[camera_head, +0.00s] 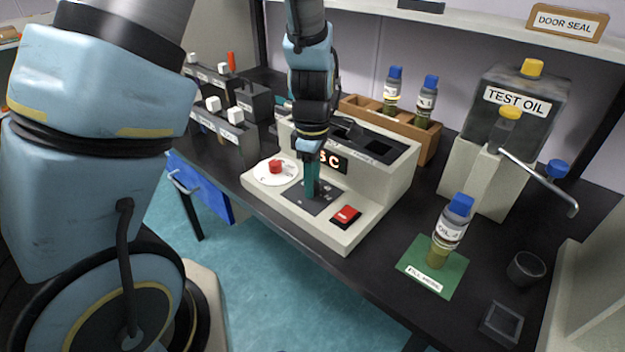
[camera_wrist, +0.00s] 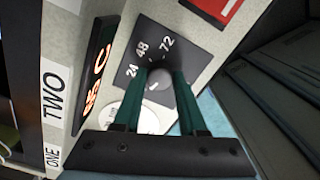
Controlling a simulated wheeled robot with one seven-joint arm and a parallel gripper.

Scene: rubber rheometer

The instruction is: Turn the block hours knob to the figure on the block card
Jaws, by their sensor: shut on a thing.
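The block hours knob (camera_wrist: 158,82) is a small grey round knob on a dark plate marked 24, 48 and 72. My gripper (camera_wrist: 160,76) is shut on it, with a green finger on either side. In the head view my gripper (camera_head: 311,186) points down onto the dark plate (camera_head: 328,198) at the front of the pale heating block (camera_head: 370,185), and its fingers hide the knob there. The figure the knob points at is hard to tell. I cannot make out a block card in either view.
A red knob on a white dial (camera_head: 262,178) sits left of my gripper, and a red switch (camera_head: 346,215) sits right. A lit display (camera_head: 334,161) is behind. An oil bottle (camera_head: 450,230) stands on a green mat (camera_head: 412,268) at the right.

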